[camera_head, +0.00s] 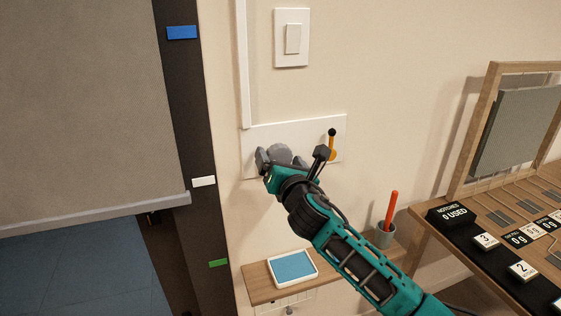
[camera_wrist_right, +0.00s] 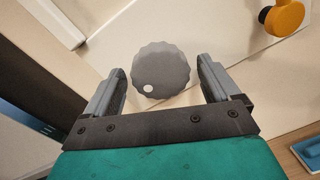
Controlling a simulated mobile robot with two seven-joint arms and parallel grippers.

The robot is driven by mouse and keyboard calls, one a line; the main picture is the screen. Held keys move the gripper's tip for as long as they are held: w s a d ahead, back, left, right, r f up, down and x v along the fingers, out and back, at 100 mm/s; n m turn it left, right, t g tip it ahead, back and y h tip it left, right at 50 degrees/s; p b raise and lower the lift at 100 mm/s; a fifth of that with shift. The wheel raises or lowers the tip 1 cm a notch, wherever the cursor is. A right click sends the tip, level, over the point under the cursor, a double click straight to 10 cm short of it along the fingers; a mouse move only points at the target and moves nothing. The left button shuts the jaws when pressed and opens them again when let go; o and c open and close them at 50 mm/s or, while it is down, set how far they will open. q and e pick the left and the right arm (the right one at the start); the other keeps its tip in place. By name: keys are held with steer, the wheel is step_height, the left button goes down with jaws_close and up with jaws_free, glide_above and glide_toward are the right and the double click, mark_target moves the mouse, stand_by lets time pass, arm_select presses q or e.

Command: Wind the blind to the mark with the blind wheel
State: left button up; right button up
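The blind (camera_head: 80,100) is a grey sheet at the left, with a pale bottom bar (camera_head: 95,213). The bar's right end is slightly below the white mark (camera_head: 203,181) on the dark frame strip. A blue mark (camera_head: 181,32) is higher and a green mark (camera_head: 218,263) lower. The grey scalloped blind wheel (camera_head: 279,153) is on a white wall plate, partly hidden by my right gripper. In the wrist view the wheel (camera_wrist_right: 160,65) has a white dot near its lower left. My right gripper (camera_wrist_right: 160,70) is open, its fingers either side of the wheel with visible gaps.
A black-tipped lever with an orange base (camera_head: 331,150) is right of the wheel. A desk with number cards (camera_head: 487,240) is at the right.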

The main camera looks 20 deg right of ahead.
steer(key=c, duration=1)
steer(key=shift+m, duration=0.3)
